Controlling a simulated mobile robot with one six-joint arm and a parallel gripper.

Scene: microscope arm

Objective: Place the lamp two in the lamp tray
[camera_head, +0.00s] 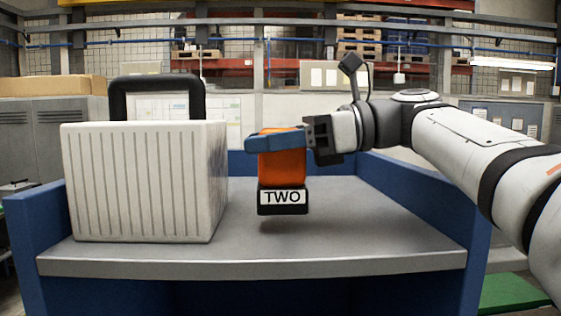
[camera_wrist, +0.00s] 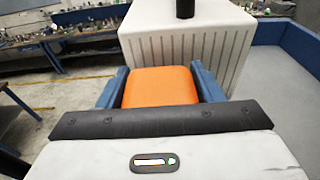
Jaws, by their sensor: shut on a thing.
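Lamp two (camera_head: 283,180) is an orange block with a black base and a white label reading TWO. My gripper (camera_head: 276,142) has blue fingers and is shut around the lamp's upper part. It holds the lamp upright, with its base a little above the grey tabletop. In the wrist view the lamp's orange top (camera_wrist: 160,87) sits between the two blue fingers (camera_wrist: 160,92). I cannot make out a lamp tray in either view.
A large white ribbed box (camera_head: 145,182) with a black handle stands on the table just left of the lamp. The grey tabletop (camera_head: 380,225) is clear to the right. Blue walls (camera_head: 400,188) edge its sides and back.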

